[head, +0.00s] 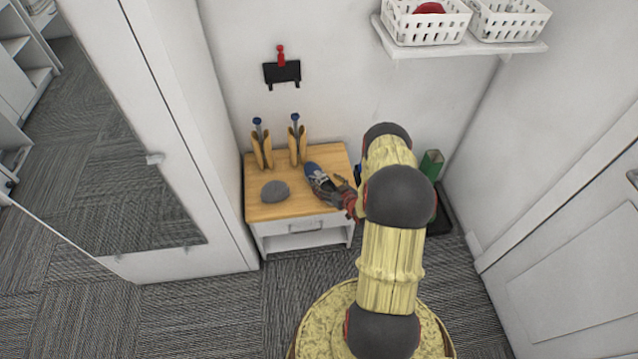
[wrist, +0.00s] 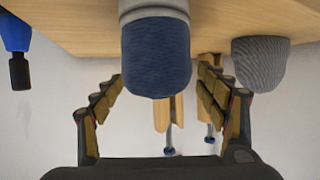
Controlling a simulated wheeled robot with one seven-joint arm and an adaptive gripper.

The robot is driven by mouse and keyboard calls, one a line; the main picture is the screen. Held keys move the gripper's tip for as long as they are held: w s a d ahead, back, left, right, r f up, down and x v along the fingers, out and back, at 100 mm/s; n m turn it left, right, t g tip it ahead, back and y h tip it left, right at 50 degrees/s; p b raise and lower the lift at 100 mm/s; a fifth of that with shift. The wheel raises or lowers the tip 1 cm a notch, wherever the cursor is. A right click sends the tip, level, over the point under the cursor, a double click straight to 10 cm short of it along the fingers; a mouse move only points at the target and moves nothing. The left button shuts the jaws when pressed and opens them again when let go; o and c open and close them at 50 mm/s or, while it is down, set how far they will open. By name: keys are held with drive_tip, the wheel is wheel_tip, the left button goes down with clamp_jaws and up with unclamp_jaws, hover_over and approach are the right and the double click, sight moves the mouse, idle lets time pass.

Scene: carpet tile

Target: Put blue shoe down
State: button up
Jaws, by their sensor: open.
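The blue shoe (head: 318,177) rests on the wooden top of a small cabinet (head: 265,211), toward its right side. It has a blue front and a grey part nearer my gripper. My gripper (head: 340,188) is at the near right end of the shoe. In the wrist view the blue shoe (wrist: 157,55) lies between the two spread fingers of my gripper (wrist: 165,98), with a gap visible on both sides. The fingers are open and do not appear to touch it. The wrist picture is upside down, with the wooden top above.
A grey rounded object (head: 275,191) sits left of the shoe. Two tan upright holders with blue-topped sticks (head: 262,149) stand at the back. A green container (head: 432,164) is right of the cabinet. A wall shelf (head: 460,49) holds white baskets. The front left of the top is clear.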

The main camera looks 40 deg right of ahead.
drive_tip(key=b+x, duration=0.2)
drive_tip(key=x, duration=0.3)
drive_tip(key=shift+w+f, duration=0.1)
drive_tip(key=shift+f, duration=0.05)
drive_tip(key=c, duration=0.3)
drive_tip(key=c, duration=1.2)
drive_tip(key=shift+c, duration=0.4)
